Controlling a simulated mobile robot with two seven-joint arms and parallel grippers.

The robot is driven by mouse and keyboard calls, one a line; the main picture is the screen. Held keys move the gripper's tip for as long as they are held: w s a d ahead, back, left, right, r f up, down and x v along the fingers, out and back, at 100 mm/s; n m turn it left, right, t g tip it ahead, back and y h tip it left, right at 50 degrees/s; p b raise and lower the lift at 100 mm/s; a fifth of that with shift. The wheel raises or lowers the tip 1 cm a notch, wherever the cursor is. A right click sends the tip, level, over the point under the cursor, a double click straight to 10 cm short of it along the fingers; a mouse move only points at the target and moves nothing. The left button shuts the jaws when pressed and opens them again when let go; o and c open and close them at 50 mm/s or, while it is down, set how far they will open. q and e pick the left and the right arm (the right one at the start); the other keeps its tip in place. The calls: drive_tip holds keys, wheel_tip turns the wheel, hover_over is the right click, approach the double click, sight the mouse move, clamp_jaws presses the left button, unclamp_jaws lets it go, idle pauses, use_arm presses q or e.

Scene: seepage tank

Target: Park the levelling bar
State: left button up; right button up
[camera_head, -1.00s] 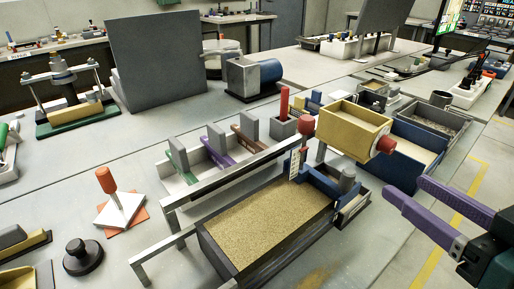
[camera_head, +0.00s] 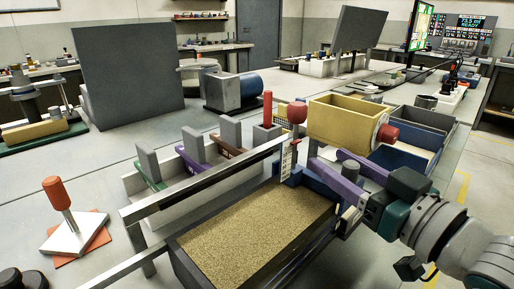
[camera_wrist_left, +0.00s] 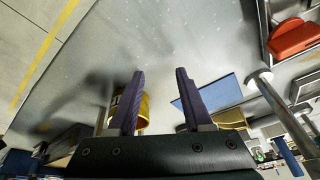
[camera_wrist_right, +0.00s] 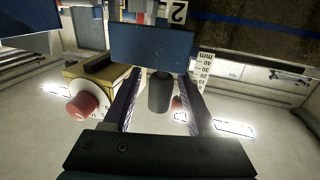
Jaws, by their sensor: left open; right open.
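A blue bar (camera_head: 294,171) lies across the far end of the sand-filled tank (camera_head: 190,265); I take it to be the levelling bar. In the right wrist view, the blue bar (camera_wrist_right: 152,45) shows with a grey cylindrical knob (camera_wrist_right: 159,92). My right gripper (camera_head: 328,160) has purple fingers and is at the tank's far right corner. In its wrist view, the open fingers (camera_wrist_right: 164,82) stand either side of the knob, with gaps visible. My left gripper is outside the head view. Its wrist view shows its fingers (camera_wrist_left: 160,75) open and empty.
A metal rail (camera_head: 205,181) with a millimetre scale (camera_head: 287,160) spans beside the tank. A yellow box (camera_head: 336,121) with a red knob (camera_head: 387,134) stands behind my right gripper. A white rack (camera_head: 140,186) and a red-handled float (camera_head: 70,231) lie left.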

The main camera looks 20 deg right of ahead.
drive_tip(key=shift+w+a, duration=0.1)
drive_tip(key=shift+w, duration=0.4)
clamp_jaws()
idle(1.2)
